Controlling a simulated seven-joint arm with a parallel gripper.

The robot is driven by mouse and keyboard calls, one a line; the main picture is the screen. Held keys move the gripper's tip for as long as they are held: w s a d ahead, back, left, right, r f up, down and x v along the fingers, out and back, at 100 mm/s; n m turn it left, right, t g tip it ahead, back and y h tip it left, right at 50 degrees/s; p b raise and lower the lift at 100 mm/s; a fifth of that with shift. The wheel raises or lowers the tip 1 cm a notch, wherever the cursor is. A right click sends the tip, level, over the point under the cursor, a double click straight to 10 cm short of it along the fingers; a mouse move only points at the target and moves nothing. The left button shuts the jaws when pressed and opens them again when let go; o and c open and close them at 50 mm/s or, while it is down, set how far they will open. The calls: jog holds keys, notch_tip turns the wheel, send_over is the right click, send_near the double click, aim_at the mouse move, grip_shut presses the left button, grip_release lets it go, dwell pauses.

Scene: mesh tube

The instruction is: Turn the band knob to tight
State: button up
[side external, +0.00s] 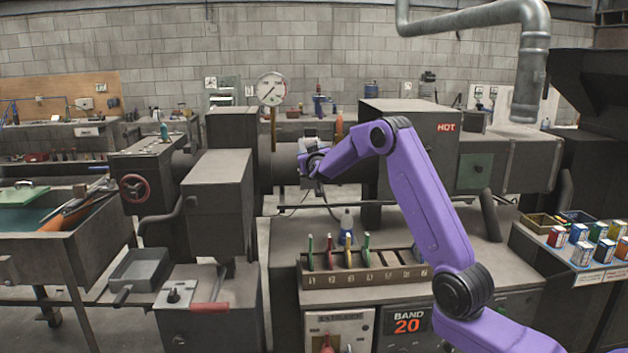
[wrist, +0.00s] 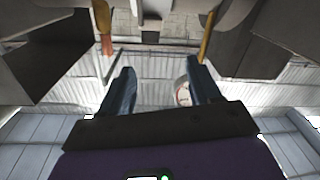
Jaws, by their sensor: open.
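The display reading BAND 20 (side external: 407,321) is on the front panel of the middle machine, at the bottom of the side view. I cannot clearly make out the band knob; my arm covers the panel just right of the display. A red knob (side external: 327,343) sits on the pale panel left of the display, cut by the frame edge; I cannot tell its label. My gripper (side external: 304,160) is raised above and behind the slotted tray, well away from the display. In the wrist view my gripper (wrist: 163,82) shows two dark fingers wide apart with nothing between them.
A slotted tray (side external: 362,277) with several coloured tools stands on the bench above the panel. A round gauge (side external: 271,89) on a post is left of my gripper. Coloured cans (side external: 580,236) stand at the right.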

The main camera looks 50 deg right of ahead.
notch_tip(320, 180, down, 11)
jog(key=d, duration=0.2)
jog(key=x, duration=0.6)
jog(key=shift+w+d+h, duration=0.15)
jog(key=shift+d+h, duration=0.1)
jog(key=shift+h, duration=0.05)
dwell(0.3)
jog(key=shift+m, duration=0.3)
jog(key=c, duration=1.1)
